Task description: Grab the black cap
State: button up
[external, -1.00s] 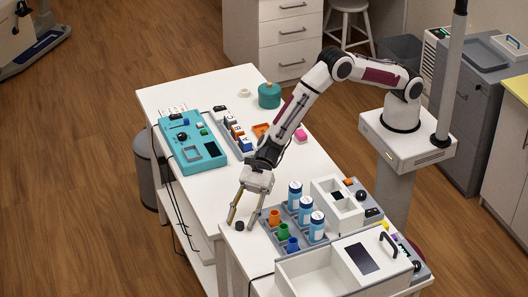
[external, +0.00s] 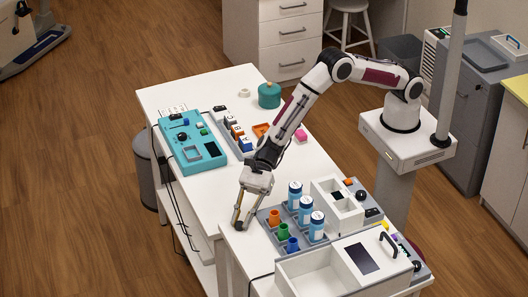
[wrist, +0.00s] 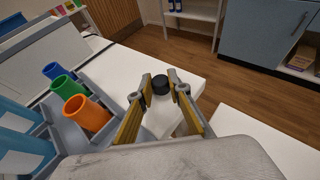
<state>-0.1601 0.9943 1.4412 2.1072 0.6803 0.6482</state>
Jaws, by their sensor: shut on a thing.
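The black cap (wrist: 160,84) sits between the fingertips of my gripper (wrist: 160,91) in the wrist view. My gripper (external: 239,223) is shut on it, one finger on each side. In the external view the fingers point down at the white table near its front corner, and the cap (external: 239,226) is mostly hidden by the fingertips. I cannot tell whether the cap still touches the table.
Right of my gripper in the external view is a grey rack (external: 266,216) with orange, green and blue cups and several blue-labelled bottles. A white-and-grey box (external: 310,270) stands in front. A teal panel (external: 175,150) lies farther back. The table's left edge is close.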

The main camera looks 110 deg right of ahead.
notch_tip(320, 180, up, 10)
dwell(0.9)
